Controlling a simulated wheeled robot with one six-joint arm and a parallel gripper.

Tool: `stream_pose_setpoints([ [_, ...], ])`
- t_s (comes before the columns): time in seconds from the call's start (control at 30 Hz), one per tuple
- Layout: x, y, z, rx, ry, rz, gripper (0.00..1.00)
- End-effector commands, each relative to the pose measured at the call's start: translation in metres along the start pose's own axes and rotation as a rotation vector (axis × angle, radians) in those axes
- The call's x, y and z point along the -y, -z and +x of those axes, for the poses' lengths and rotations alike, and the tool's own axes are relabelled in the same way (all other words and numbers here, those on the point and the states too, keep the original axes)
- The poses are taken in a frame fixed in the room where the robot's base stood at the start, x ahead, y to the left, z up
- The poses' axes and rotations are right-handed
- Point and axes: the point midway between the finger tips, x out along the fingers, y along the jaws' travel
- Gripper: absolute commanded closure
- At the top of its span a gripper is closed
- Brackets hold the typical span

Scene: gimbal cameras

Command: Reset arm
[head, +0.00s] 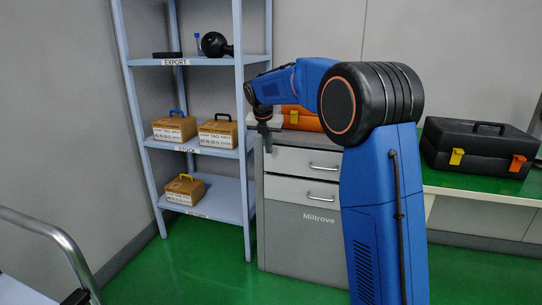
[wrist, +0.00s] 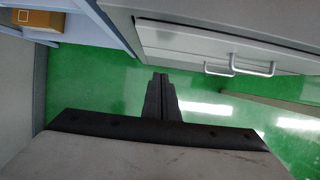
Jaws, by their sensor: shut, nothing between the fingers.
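My blue arm rises at the right of the head view and bends over to the left at its large black joint. My gripper (head: 264,132) hangs from the arm's end, pointing down, in front of the cabinet's left edge and right of the shelf unit. In the wrist view my gripper (wrist: 160,78) has its two dark fingers together, with nothing between them. Green floor shows below the fingertips.
A blue shelf unit (head: 243,110) holds several cardboard boxes and a black round device (head: 214,45). A drawer cabinet (head: 300,235) carries an orange case (head: 300,118). A black toolbox (head: 478,145) sits on the green bench. A metal rail (head: 62,236) stands front left.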

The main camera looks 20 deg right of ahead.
Motion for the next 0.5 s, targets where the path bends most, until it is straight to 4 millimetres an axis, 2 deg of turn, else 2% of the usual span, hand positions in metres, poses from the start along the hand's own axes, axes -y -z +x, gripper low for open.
stream_pose_setpoints([
  [0.1, 0.000, 0.000, -0.014, 0.001, -0.001, 0.000, 1.00],
  [0.3, 0.004, 0.003, -0.027, -0.001, -0.002, 0.022, 1.00],
  [0.4, 0.015, 0.013, -0.038, -0.002, -0.009, 0.095, 1.00],
  [0.5, 0.033, 0.031, -0.053, -0.007, -0.020, 0.224, 1.00],
])
